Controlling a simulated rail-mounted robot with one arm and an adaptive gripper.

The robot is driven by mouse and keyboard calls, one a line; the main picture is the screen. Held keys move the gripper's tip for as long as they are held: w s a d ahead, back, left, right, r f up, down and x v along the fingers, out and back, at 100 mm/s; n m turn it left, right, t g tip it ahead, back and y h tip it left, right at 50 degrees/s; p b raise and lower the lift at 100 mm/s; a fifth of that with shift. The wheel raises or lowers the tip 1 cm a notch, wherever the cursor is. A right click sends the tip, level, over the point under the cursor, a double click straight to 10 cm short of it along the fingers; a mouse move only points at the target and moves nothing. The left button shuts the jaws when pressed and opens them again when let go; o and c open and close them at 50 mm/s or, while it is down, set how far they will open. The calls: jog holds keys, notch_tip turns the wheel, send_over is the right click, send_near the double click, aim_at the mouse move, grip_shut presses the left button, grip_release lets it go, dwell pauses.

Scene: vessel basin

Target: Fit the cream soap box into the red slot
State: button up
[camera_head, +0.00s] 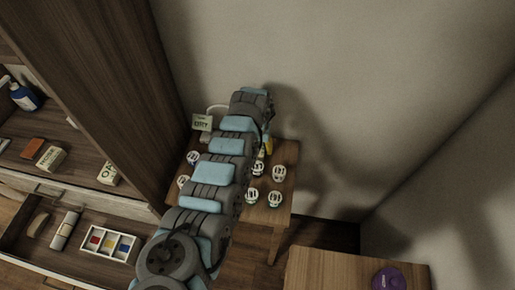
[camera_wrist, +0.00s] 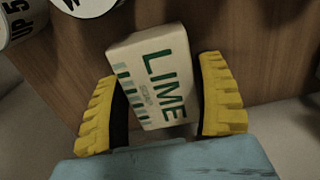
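The cream soap box (camera_wrist: 151,62), marked LIME in green, lies between my gripper's yellow fingers in the wrist view, slightly turned relative to them. My gripper (camera_wrist: 158,98) looks open, its fingertips spread on both sides of the box with narrow gaps; firm contact is not visible. In the head view my arm reaches over the small wooden table and hides the box and most of the gripper. The white slotted tray (camera_head: 102,256) is in the open drawer at lower left; its coloured slots, red among them, look empty.
Several white labelled cups (camera_head: 274,199) stand on the small table (camera_head: 262,218) around my arm. A cream card (camera_head: 202,123) stands at its back. The drawer also holds a pale tube (camera_head: 65,231). Shelves at left hold boxes and a blue bottle (camera_head: 25,98). A purple object (camera_head: 388,279) is on another table.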

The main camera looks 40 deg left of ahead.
jog(key=c, duration=0.8)
jog(key=shift+o, duration=0.2)
jog(key=shift+r, duration=0.1)
jog(key=shift+r, duration=1.35)
jog(key=shift+s+d+r, duration=0.25)
jog(key=shift+s+r, duration=0.1)
jog(key=shift+r, duration=0.2)
jog(key=shift+s+d+r, duration=0.2)
jog(key=shift+s+r, duration=0.1)
jog(key=shift+r, duration=0.25)
jog(key=shift+s+d+r, duration=0.25)
jog(key=shift+s+r, duration=0.1)
jog(key=shift+r, duration=0.2)
jog(key=s+d+r+p, duration=0.6)
jog(key=s+r, duration=0.1)
jog(key=s, duration=0.3)
jog(key=shift+f, duration=0.1)
